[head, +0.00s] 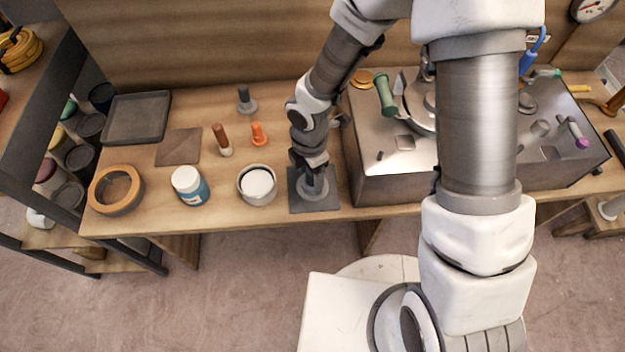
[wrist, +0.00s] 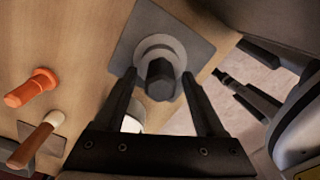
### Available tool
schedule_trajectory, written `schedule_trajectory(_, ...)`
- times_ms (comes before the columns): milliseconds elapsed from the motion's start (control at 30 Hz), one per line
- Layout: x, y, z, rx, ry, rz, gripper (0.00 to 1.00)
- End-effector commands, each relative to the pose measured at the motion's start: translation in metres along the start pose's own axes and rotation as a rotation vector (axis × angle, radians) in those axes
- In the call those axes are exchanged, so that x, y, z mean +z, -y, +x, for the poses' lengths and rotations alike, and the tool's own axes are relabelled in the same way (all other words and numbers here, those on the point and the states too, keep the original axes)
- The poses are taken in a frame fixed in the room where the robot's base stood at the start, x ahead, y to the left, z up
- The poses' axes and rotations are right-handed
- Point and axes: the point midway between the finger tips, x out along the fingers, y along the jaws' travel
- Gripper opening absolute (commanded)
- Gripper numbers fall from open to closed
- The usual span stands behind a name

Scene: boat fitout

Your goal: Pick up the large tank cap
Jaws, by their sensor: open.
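The large tank cap, a grey round flange with a dark knob, stands on a dark square pad (head: 328,202) near the bench's front edge. In the head view its flange (head: 316,193) shows just below my gripper (head: 309,168), which hides most of the knob. In the wrist view the cap's knob (wrist: 160,80) points up between the two fingers of my gripper (wrist: 159,75). The fingers are open, one on each side of the knob, with gaps visible. I cannot tell how far down the fingertips reach. A smaller similar grey cap (head: 246,106) stands further back.
Left of the pad are a grey cup with a white top (head: 257,186), a white-lidded jar (head: 189,187) and an orange plug (head: 258,134). A steel counter block (head: 385,182) rises close on the right. The bench's front edge is near.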

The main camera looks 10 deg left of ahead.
Motion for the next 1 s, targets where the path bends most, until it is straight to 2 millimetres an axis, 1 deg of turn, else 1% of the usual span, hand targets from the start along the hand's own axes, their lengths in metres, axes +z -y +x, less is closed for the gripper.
schedule_trajectory(167,0.0001,-0.0003,-0.0006,0.001,0.0,0.0,0.72)
schedule_trajectory(267,0.0,-0.0003,-0.0006,0.001,0.0,0.0,0.56)
schedule_trajectory(300,0.0,-0.0003,-0.0007,0.001,0.0,0.0,0.48)
schedule_trajectory(567,-0.0001,-0.0003,-0.0008,0.001,0.0,0.0,0.02)
schedule_trajectory(600,-0.0001,-0.0003,-0.0008,0.001,0.0,0.0,0.0)
schedule_trajectory(900,-0.0001,-0.0004,-0.0012,0.001,0.0,0.0,0.0)
schedule_trajectory(1000,-0.0001,-0.0008,-0.0074,0.003,0.0,0.001,0.0)
